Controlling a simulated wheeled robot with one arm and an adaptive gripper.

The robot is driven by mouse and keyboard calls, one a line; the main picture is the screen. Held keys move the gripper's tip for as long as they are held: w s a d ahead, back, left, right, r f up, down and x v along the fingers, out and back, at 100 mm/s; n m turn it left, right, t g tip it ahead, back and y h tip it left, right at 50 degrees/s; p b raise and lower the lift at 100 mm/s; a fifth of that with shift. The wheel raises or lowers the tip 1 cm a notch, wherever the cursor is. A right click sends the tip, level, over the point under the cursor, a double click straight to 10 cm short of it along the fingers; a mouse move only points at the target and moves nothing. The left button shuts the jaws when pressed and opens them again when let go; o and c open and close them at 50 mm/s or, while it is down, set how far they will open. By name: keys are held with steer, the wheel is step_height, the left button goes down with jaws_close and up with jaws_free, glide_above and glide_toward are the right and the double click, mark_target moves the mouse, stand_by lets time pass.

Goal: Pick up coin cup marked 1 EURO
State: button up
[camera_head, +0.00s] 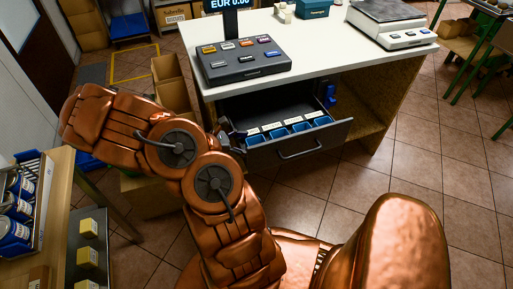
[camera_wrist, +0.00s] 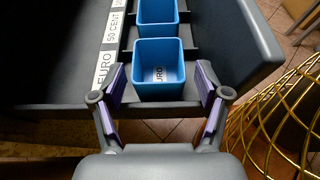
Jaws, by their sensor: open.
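A blue square coin cup (camera_wrist: 145,48) stands in the open drawer in the wrist view, with "EURO" lettering visible inside it. The label beside it (camera_wrist: 104,68) also reads EURO; I cannot make out the number clearly. My gripper (camera_wrist: 160,78) is open, with one finger to the left and one to the right of this near cup; whether they touch it I cannot tell. A second blue cup (camera_wrist: 157,12) stands beyond it, beside a "50 CENT" label. In the head view my gripper (camera_head: 233,138) is at the drawer's left end, largely hidden by my arm.
The drawer (camera_head: 330,137) is pulled out below the white counter (camera_head: 330,55) and holds several blue cups in a row. A cash register keypad (camera_head: 243,60) and a scale (camera_head: 392,22) stand above. A yellow wire basket (camera_wrist: 280,120) is at the right in the wrist view.

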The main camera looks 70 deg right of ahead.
mark_target(257, 142)
steer(key=shift+p+x, duration=0.6)
steer(key=shift+x, duration=1.7)
steer(key=shift+w+d, duration=0.1)
steer(key=shift+w, duration=0.05)
steer(key=c, duration=0.7)
